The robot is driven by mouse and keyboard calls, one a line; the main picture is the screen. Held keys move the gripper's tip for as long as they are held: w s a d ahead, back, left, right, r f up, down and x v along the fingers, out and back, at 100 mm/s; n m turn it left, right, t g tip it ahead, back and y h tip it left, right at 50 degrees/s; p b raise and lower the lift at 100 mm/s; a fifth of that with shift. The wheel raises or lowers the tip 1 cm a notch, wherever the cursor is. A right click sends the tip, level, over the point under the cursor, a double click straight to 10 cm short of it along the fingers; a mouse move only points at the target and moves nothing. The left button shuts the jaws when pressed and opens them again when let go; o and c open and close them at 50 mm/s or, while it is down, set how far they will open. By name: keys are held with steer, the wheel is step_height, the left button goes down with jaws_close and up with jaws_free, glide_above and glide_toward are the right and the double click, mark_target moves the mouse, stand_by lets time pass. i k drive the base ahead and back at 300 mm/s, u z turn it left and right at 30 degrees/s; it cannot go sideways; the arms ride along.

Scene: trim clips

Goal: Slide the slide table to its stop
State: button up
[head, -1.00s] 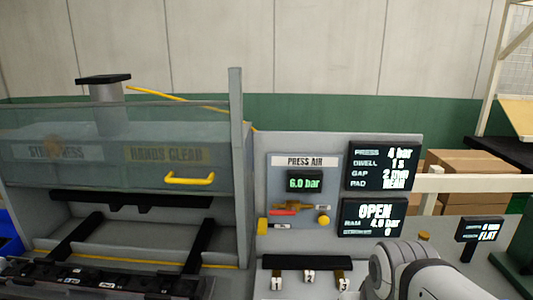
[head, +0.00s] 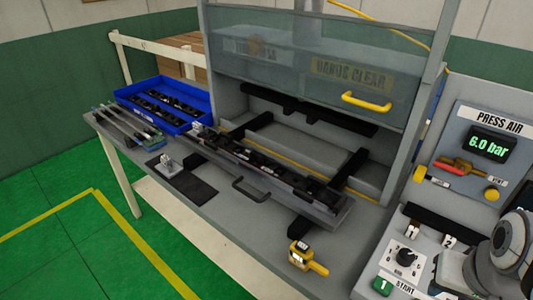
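The slide table (head: 322,214) is a long grey plate with a dark fixture and black clips along it. It lies in front of the press opening, outside the guard, across the front ends of two black rails (head: 350,168) that run back into the press. A dark pull handle (head: 251,191) is on its front side. The clear press guard (head: 290,60) with its yellow handle (head: 367,101) is raised above the opening. Part of my arm shows at the right edge, but my gripper's fingers are not in view.
A blue bin (head: 165,103) of black parts and some long strips (head: 128,125) lie at the bench's left. A black mat (head: 183,186) and a yellow device (head: 307,257) lie on the front bench. The control panel (head: 405,258) stands right, beside the press air panel (head: 480,150).

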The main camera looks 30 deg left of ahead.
mark_target(302, 203)
steer(key=u, duration=1.4)
steer(key=k, duration=1.3)
steer(key=u, duration=0.7)
steer(key=i, duration=2.2)
steer(key=z, duration=0.3)
